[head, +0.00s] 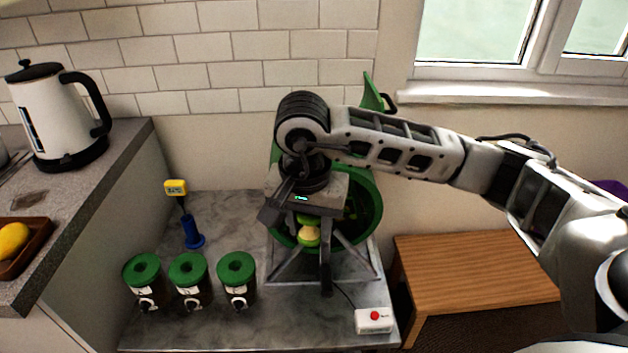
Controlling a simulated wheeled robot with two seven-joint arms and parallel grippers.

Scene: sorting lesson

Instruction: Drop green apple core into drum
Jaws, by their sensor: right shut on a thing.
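My right arm reaches in from the right, and its gripper (318,262) points down in front of the green drum (368,205). The gripper is shut on the green apple core (309,236), whose pale flesh and green skin show between the fingers. The drum sits on a grey metal frame on the marble counter. My gripper and wrist hide most of the drum's opening, so I cannot tell whether the core is inside it or in front of it. A green lid or flap (372,92) stands up behind my wrist. My left gripper is not in view.
A kettle (58,110) and a fruit tray (36,250) stand left.

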